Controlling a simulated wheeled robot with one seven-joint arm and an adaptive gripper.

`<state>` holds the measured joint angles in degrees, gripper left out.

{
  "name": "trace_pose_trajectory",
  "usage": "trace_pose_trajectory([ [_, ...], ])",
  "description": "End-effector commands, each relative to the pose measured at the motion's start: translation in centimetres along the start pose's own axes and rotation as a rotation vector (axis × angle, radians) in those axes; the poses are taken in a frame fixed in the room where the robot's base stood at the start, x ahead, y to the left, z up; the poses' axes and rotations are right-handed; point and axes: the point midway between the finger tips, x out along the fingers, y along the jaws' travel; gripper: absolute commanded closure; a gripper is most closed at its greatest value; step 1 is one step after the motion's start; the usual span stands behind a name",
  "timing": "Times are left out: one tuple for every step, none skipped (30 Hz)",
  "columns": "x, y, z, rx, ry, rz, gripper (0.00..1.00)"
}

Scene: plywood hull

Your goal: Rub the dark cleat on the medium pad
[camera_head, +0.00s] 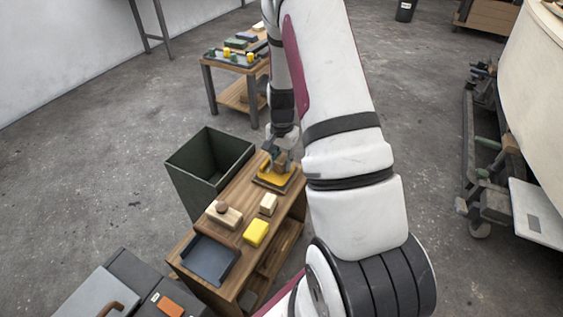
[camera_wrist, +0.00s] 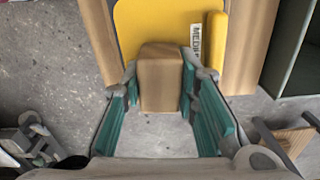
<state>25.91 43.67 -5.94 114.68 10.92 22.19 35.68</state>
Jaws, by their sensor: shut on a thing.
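The brown wooden cleat (camera_head: 281,162) is between the fingers of my gripper (camera_head: 278,151) at the far end of the wooden bench. In the wrist view my gripper (camera_wrist: 160,98) has its teal finger pads on both sides of the cleat (camera_wrist: 160,78). The yellow medium pad (camera_head: 269,180) lies on the bench beneath the cleat. The wrist view shows the pad (camera_wrist: 150,20) with a partly hidden label reading "MEDI". The cleat overlaps the pad's near edge in that view. I cannot tell whether the cleat touches the pad.
The bench (camera_head: 233,185) also bears a pale block with a dark knob (camera_head: 224,214), a small pale block (camera_head: 268,204), a yellow block (camera_head: 255,232) and a dark tray (camera_head: 209,260). A dark green bin (camera_head: 190,177) stands left of it. Another table (camera_head: 208,65) stands behind.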

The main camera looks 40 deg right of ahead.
Motion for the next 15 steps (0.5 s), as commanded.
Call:
trace_pose_trajectory([
  [-0.2,0.0,0.0,0.000,0.000,0.000,0.95],
  [-0.3,0.0,0.0,0.000,0.000,0.000,0.95],
  [-0.5,0.0,0.0,0.000,0.001,0.000,0.95],
  [-0.8,0.0,0.0,0.000,0.001,-0.001,0.95],
  [-1.0,0.0,0.0,0.000,0.001,-0.001,0.95],
  [-1.4,0.0,0.0,0.000,0.001,-0.001,0.95],
  [-1.7,0.0,0.0,0.000,0.001,-0.001,0.95],
  [-2.0,0.0,0.0,0.000,0.001,-0.001,0.95],
  [-2.3,0.0,0.0,0.001,0.002,-0.001,0.95],
  [-2.6,0.0,0.0,0.001,0.002,-0.001,0.95],
  [-2.9,0.0,0.0,0.001,0.002,-0.001,0.95],
  [-3.3,0.0,0.0,0.001,0.002,-0.001,0.95],
  [-3.5,0.0,0.0,0.001,0.002,-0.001,0.95],
  [-3.8,0.0,0.0,0.001,0.002,-0.001,0.95],
  [-4.2,0.0,0.0,0.000,0.001,-0.001,0.95],
])
